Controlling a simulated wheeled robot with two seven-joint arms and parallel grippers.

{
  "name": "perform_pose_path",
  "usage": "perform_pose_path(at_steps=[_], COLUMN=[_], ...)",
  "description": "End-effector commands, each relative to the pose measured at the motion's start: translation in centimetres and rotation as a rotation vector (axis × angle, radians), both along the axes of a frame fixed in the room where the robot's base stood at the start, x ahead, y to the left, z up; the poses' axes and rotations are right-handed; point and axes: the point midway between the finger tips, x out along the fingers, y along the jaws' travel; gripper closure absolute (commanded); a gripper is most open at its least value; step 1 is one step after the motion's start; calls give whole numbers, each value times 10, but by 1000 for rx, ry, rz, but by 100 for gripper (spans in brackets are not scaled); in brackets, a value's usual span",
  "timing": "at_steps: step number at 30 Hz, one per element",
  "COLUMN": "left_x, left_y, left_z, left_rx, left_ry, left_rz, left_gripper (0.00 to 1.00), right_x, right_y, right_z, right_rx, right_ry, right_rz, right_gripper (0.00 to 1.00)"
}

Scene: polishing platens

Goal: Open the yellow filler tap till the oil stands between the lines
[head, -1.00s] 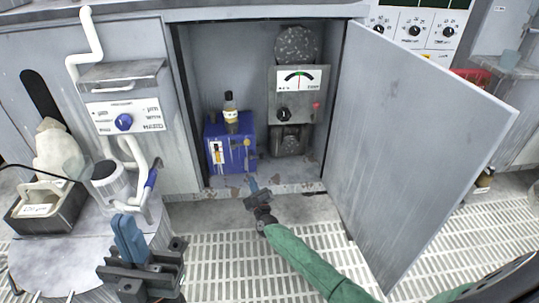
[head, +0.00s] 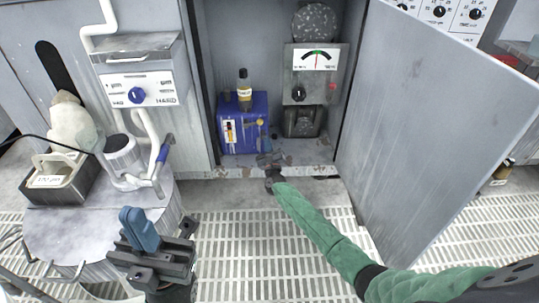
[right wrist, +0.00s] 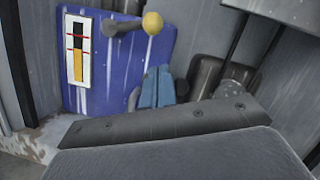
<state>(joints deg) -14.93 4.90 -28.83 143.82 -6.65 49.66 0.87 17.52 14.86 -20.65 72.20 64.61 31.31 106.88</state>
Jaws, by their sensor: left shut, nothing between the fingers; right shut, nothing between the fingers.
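The blue oil box (head: 232,140) stands on the cabinet floor. Its yellow-knobbed tap lever (right wrist: 153,22) points right, roughly level, in the right wrist view; the yellow knob also shows in the head view (head: 260,122). My left gripper (head: 139,228) is shut and empty, far left of the box.
A bottle (head: 244,88) stands on the box. A grey dial unit (head: 302,85) is right of it inside the cabinet. The open door (head: 430,120) stands to the right of my right arm. A round table (head: 60,225) with a tray is at left.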

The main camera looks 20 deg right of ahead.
Motion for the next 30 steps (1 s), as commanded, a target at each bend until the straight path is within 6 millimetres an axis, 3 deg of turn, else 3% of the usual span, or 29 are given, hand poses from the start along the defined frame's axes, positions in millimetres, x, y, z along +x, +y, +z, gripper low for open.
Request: perform_pose_path(at_steps=[2,10,24,30], left_x=[0,0,1,0], left_y=[-1,-1,-2,0], left_z=[-6,-7,-7,3], left_rx=[6,11,14,6], left_ry=[1,3,5,4], left_rz=[2,5,4,-2], left_gripper=[100,100,100,100], right_x=[13,28,31,34], right_y=[-2,7,8,9], right_z=[3,30,35,47], right_rx=[0,2,-1,-53], right_ry=[-2,0,1,16], right_rz=[0,1,0,0], right_gripper=[100,100,100,100])
